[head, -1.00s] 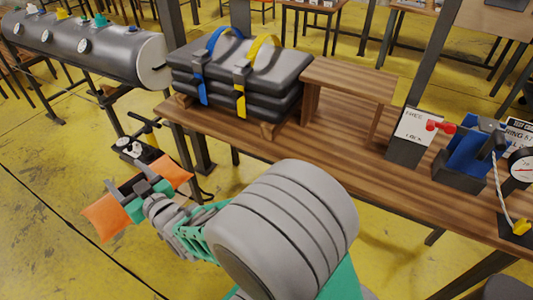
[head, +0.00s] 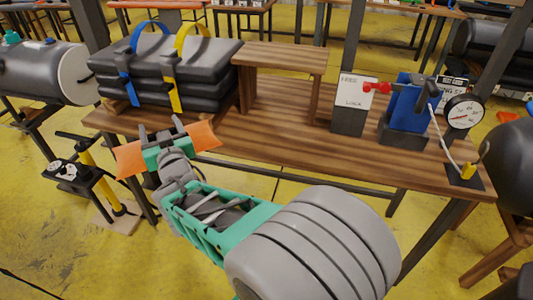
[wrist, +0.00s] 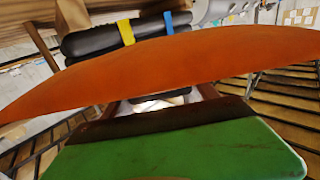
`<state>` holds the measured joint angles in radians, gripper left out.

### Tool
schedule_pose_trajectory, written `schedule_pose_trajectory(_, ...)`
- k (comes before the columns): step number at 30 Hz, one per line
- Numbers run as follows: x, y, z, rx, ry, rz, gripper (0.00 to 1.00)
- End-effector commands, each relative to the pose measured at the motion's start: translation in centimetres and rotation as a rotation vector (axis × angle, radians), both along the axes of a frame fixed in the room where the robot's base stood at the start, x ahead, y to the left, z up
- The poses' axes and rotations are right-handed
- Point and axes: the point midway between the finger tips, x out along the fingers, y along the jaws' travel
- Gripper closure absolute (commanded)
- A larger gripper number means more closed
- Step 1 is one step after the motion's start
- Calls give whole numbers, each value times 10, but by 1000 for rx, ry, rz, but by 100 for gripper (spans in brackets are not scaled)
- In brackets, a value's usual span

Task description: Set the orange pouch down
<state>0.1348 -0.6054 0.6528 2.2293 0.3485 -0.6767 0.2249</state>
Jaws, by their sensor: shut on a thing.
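The orange pouch (head: 201,136) is held across my gripper (head: 163,138), which is shut on its middle. Its two ends stick out on either side in the head view. The pouch (wrist: 170,68) also spans the full width of the wrist view, in front of a green part of my gripper. In the head view the pouch shows in front of the left part of the wooden workbench (head: 290,140). I cannot tell its height over the bench top, and no contact is visible.
A stack of dark folded pads (head: 160,75) with blue and yellow straps sits on the bench's left. A small wooden riser (head: 282,57) stands beside it. A sign block (head: 351,103), blue device (head: 405,105) and gauge (head: 464,111) stand right. The bench's middle front is clear. A foot pump (head: 75,172) stands left.

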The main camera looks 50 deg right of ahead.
Motion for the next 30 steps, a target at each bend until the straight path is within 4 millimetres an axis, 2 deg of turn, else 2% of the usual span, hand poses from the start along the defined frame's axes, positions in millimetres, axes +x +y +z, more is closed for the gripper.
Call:
schedule_pose_trajectory(1, -8, -30, -11, -2, -10, -85, 89)
schedule_pose_trajectory(3, -27, -72, -6, 1, -12, -212, 89)
schedule_pose_trajectory(7, -76, -139, 5, 1, -13, -448, 89)
schedule_pose_trajectory(10, -117, -173, 12, 1, -8, -596, 89)
schedule_pose_trajectory(12, -140, -188, 16, 2, -6, -673, 89)
schedule_pose_trajectory(15, -161, -199, 21, 1, -5, -739, 89)
schedule_pose_trajectory(17, -167, -205, 22, 0, -2, -759, 89)
schedule_pose_trajectory(20, -165, -221, 15, 0, 3, -771, 89)
schedule_pose_trajectory(28, -134, -291, -20, 0, 3, -768, 89)
schedule_pose_trajectory(30, -128, -302, -39, 0, 3, -764, 89)
